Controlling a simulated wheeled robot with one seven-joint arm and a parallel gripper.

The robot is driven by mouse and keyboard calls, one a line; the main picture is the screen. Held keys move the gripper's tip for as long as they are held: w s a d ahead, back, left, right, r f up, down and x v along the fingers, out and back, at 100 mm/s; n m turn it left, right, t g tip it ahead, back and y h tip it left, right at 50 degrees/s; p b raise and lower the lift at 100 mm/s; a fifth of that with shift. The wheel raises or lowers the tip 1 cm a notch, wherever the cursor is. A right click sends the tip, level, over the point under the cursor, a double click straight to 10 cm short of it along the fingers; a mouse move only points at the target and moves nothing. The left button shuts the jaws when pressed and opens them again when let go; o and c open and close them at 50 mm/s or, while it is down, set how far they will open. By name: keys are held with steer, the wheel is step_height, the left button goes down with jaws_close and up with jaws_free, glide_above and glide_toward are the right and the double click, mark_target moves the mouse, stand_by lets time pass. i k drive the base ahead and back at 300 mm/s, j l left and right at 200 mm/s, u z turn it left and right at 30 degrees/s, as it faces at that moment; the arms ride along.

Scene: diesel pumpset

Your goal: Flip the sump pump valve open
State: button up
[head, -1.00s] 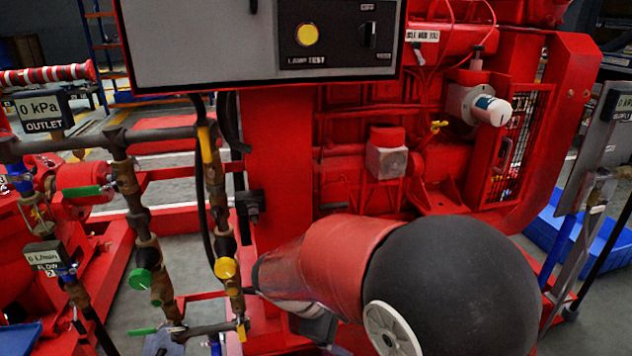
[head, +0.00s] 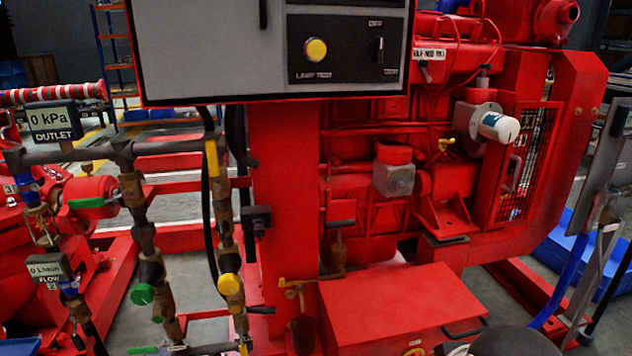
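A small brass valve (head: 292,294) with a yellow lever (head: 298,283) stands low in front of the red engine, left of a red box. Its lever lies roughly level in the picture. A brass pipe links it to a hand pump with a black T-handle (head: 341,224), which looks like the sump pump; no label confirms this. My gripper is out of view. Only a dark rounded part of my own arm shows at the bottom right, apart from the valve in the picture.
A grey control panel (head: 210,50) overhangs the upper middle. Pipes with green and yellow-handled valves (head: 228,284) stand at the left. The red box (head: 395,305) lies right of the small valve. Blue hoses and a grey panel stand at the far right.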

mark_target(282, 282)
steer(key=i+l, duration=0.35)
steer(key=l, duration=0.2)
steer(key=i+l, duration=0.4)
steer(key=l+u, duration=0.15)
steer(key=u, duration=2.05)
